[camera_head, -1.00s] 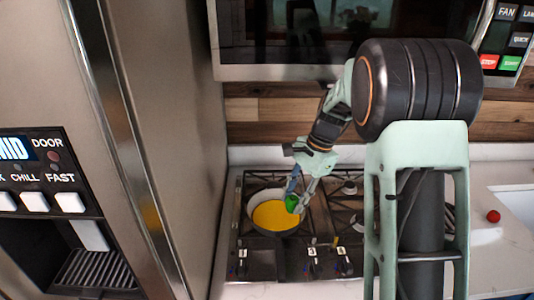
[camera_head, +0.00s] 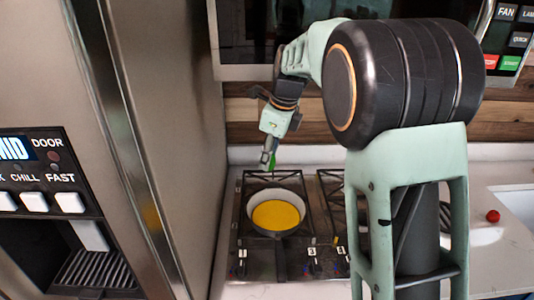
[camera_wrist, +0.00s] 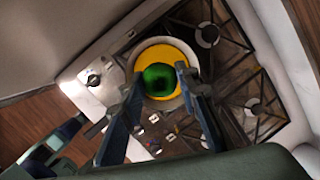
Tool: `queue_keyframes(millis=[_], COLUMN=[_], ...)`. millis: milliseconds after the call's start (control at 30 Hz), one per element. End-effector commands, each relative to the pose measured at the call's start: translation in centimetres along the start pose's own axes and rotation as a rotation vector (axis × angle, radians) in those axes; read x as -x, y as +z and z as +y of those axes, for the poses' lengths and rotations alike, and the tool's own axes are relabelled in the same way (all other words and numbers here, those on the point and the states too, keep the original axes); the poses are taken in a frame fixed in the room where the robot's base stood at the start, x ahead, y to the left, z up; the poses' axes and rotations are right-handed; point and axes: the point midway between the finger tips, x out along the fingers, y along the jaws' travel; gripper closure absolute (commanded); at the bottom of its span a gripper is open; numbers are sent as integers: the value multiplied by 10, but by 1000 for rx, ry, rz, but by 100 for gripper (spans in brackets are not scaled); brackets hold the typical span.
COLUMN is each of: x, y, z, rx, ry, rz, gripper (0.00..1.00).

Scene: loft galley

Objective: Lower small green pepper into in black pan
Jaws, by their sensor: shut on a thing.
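The small green pepper (camera_head: 273,160) is at the fingertips of my gripper (camera_head: 268,160), in the air near the back rim of the pan in the head view. The wrist view shows the pepper (camera_wrist: 158,80) between the two fingers (camera_wrist: 160,92), with the pan below it. The gripper is shut on the pepper. The black pan (camera_head: 302,224) has a pale inner wall and a yellow bottom (camera_head: 275,215). It sits on the left part of the stove, with its dark handle (camera_head: 281,262) toward the front. In the wrist view, the pepper hides part of the yellow bottom.
The gas stove (camera_head: 255,262) has dark grates and front knobs. A tall steel fridge (camera_head: 175,130) stands close on the left. A microwave (camera_head: 240,72) hangs above. A small red round thing (camera_head: 493,216) lies on the right counter, near a sink.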

Motion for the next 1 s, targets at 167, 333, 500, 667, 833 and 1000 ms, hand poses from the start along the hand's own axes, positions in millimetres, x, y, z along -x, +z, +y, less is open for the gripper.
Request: queue_keyframes(millis=[167, 333, 500, 667, 833, 1000], x=[4, -5, -33, -62, -80, -89], y=[6, 4, -4, -11, -15, -18], z=[-1, 0, 5, 8, 11, 12], rx=[-47, -58, -58, -56, -56, -56], ry=[-13, -11, -10, -13, -14, -14], rz=[7, 11, 11, 9, 8, 8], gripper=[90, 90, 90, 90, 90, 90])
